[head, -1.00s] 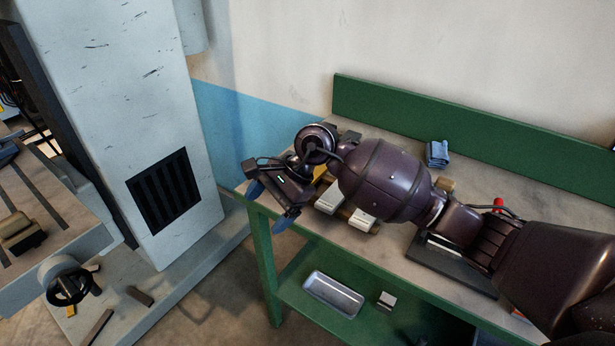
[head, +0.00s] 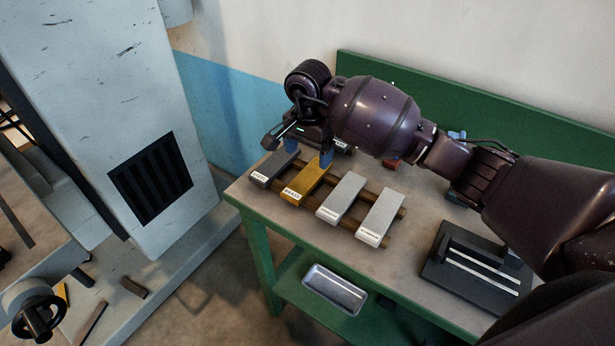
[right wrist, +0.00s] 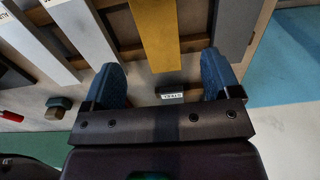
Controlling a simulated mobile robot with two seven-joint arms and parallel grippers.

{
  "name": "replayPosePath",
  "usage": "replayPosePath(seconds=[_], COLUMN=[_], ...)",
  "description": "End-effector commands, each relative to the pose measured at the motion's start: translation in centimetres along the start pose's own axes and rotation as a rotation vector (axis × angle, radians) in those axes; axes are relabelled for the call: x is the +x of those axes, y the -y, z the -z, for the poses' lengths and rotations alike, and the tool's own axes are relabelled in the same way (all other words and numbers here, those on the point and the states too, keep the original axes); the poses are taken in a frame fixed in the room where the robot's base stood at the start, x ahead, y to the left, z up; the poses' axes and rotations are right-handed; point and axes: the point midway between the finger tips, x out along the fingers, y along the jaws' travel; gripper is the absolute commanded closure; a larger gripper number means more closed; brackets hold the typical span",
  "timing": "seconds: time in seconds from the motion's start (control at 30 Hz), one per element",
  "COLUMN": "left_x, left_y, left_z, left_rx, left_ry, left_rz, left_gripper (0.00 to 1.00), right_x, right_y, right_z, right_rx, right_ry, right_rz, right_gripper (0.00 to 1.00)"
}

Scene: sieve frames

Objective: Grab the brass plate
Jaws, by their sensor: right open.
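The brass plate (head: 307,184) is a flat yellow bar with a white label on its near end. It lies across wooden rails, second from the left in a row of plates. In the right wrist view the brass plate (right wrist: 157,38) runs between and ahead of my fingers. My right gripper (head: 309,152) is open and empty over the plate's far end, with a blue finger to each side; contact is not clear. The fingers also show in the right wrist view (right wrist: 161,72). My left gripper is not in view.
A dark grey plate (head: 274,164) lies left of the brass one, and two pale plates (head: 342,197) (head: 380,217) lie right. A black slotted block (head: 475,268) stands at the bench's right. A metal tray (head: 334,289) is on the lower shelf. A small labelled black block (right wrist: 172,92) is near my fingers.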

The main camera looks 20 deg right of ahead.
Motion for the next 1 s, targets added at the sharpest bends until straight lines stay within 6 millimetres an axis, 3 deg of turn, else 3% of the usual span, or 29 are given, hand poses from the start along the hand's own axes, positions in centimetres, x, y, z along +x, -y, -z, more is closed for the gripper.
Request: replayPosePath(seconds=[0.27,0.6,0.93,1.0], left_x=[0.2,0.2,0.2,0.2], left_y=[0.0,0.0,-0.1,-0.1], left_z=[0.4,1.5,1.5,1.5], left_rx=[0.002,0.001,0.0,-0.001], left_ry=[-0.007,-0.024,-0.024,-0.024], left_rz=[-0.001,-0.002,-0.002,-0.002], left_gripper=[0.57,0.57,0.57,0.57], right_x=[1.9,6.1,6.6,6.6], right_y=[0.0,-0.2,-0.2,-0.2], right_z=[-0.2,-0.7,-0.6,-0.6], right_rx=[-0.001,0.001,-0.001,-0.001], right_ry=[0.003,0.003,0.001,0.001], right_rz=[0.001,0.0,0.001,0.001], right_gripper=[0.17,0.17,0.17,0.26])
